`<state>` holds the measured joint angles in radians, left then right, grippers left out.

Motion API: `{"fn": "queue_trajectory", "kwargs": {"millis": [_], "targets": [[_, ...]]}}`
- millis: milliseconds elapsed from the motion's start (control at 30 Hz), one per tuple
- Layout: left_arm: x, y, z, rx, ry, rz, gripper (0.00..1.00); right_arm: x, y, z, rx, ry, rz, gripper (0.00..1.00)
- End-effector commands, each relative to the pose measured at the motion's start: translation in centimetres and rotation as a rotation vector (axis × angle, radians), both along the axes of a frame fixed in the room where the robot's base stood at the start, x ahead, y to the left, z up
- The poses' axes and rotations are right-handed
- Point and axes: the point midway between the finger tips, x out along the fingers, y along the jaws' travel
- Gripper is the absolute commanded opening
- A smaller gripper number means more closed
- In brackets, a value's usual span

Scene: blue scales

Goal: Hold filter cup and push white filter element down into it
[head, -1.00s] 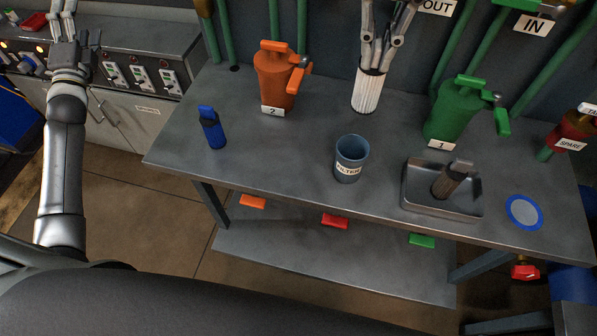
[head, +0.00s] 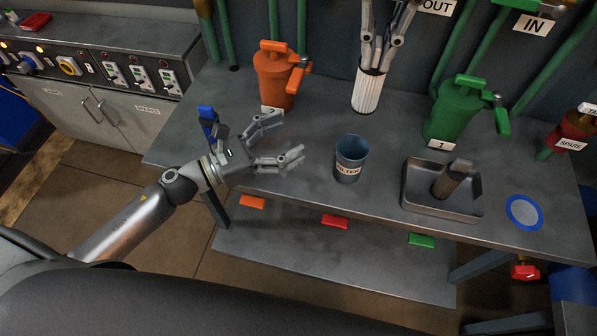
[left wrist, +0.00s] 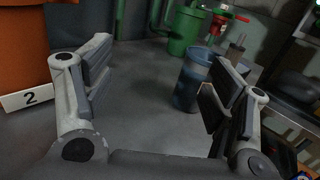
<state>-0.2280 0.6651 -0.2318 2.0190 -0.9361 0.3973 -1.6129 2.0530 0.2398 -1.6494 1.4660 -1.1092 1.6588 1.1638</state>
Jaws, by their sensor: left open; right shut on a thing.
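The filter cup (head: 350,160) is a blue-grey open-topped cup labelled FILTER, standing upright on the metal table (head: 300,208). It also shows in the left wrist view (left wrist: 190,82), beyond the fingers and partly hidden by the right-hand one. My left gripper (head: 292,138) is open and empty to the left of the cup, fingers pointing towards it; I see no contact. The white filter element (head: 369,92) is a ribbed cylinder, upright behind the cup. My right gripper (head: 372,62) is shut on its top from above. I cannot tell whether the element's bottom touches the table.
An orange canister (head: 274,80) labelled 2 stands back left and a green canister (head: 457,112) labelled 1 back right. A grey tray (head: 412,200) holds a dark used-looking element (head: 450,180). A blue bottle (head: 207,115) is partly hidden behind my left gripper. A blue-rimmed disc (head: 524,212) lies right.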

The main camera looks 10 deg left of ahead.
Motion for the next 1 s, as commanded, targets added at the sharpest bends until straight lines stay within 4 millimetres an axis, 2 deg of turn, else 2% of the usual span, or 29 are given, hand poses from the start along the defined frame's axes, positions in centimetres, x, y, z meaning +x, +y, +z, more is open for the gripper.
{"fn": "queue_trajectory", "kwargs": {"millis": [33, 100, 200, 333, 567, 1000], "targets": [[-1.3, -1.2, -1.3, 0.007, 0.011, -0.026, 0.78, 0.0, 0.0, 0.0, 0.000, 0.000, 0.000, 0.00], [-2.8, -2.4, -2.5, 0.018, 0.016, -0.058, 0.78, 0.0, 0.0, 0.0, 0.000, 0.000, 0.000, 0.00], [-4.2, -3.6, -3.5, 0.028, 0.017, -0.089, 0.78, 0.0, 0.0, 0.0, 0.000, 0.000, 0.000, 0.00], [-4.8, -4.5, -4.0, 0.032, 0.016, -0.105, 0.78, 0.0, 0.0, 0.0, 0.000, 0.000, 0.000, 0.00], [-3.3, -6.5, -4.0, 0.033, 0.014, -0.107, 0.78, 0.0, 0.0, 0.0, 0.000, 0.000, 0.000, 0.00], [0.8, -12.2, -4.0, 0.033, 0.015, -0.106, 0.78, 0.0, 0.0, 0.0, 0.000, 0.000, 0.000, 0.00]]}}
